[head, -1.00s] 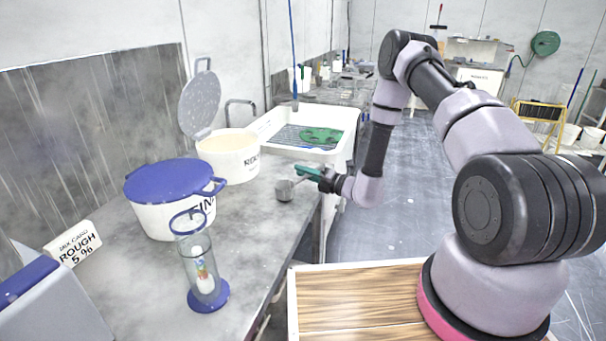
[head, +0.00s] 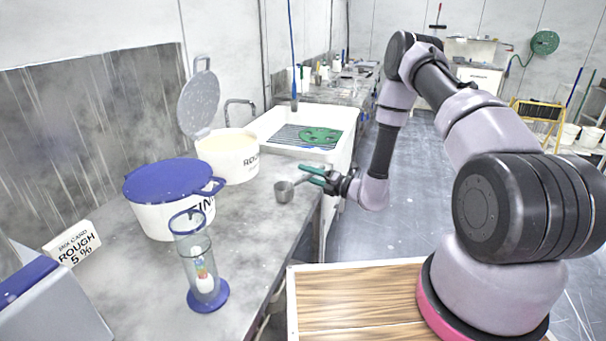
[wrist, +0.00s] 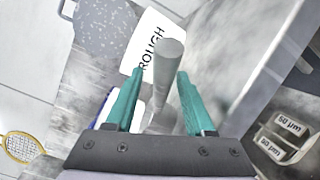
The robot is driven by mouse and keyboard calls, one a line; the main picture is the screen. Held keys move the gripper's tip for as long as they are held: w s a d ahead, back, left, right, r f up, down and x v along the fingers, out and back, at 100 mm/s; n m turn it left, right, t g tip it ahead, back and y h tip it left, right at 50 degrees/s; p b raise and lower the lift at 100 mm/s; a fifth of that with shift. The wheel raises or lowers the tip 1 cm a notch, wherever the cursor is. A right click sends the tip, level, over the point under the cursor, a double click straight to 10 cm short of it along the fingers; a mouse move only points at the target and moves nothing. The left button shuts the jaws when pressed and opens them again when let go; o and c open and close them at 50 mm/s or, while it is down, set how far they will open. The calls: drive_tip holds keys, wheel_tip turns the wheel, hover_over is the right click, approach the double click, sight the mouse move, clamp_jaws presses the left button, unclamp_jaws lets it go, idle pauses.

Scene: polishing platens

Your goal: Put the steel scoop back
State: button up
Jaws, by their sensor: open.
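The steel scoop (head: 284,191) has its round cup at the counter's right edge, in front of the ROUGH tub; it appears to rest on the counter. Its handle slants up to the right towards my gripper (head: 314,176). In the wrist view the scoop's grey handle (wrist: 168,75) stands between the green fingers of my gripper (wrist: 155,95), with a gap on both sides. My gripper is open around the handle and not clamped on it.
The open ROUGH tub (head: 228,157) stands behind the scoop, and a blue-lidded tub (head: 170,218) is to the left. A glass cylinder with a blue base (head: 207,296), a ROUGH 5 % card (head: 72,243) and a white sink (head: 345,150) surround the grey counter (head: 245,225).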

drive_tip(key=v, duration=1)
drive_tip(key=s+a+r+n+g, duration=0.2)
drive_tip(key=s+r+n+g, duration=0.4)
drive_tip(key=r+n, duration=0.5)
drive_tip(key=s+a+r+n+g, duration=0.2)
drive_tip(key=s+r+n+g, duration=0.35)
drive_tip(key=r+n, duration=0.55)
drive_tip(key=s+d+r+n+t+h, duration=0.3)
drive_tip(key=s+d+r+n+h, duration=0.3)
drive_tip(key=r, duration=0.3)
drive_tip(key=s+d+r+n+t+h, duration=0.4)
drive_tip(key=s+d+r+n+h, duration=0.2)
drive_tip(key=r, duration=0.4)
drive_tip(key=shift+s+d+n, duration=0.5)
drive_tip(key=shift+s+d, duration=0.1)
drive_tip(key=shift+s, duration=0.35)
drive_tip(key=shift+t, duration=0.25)
drive_tip(key=shift+c, duration=0.3)
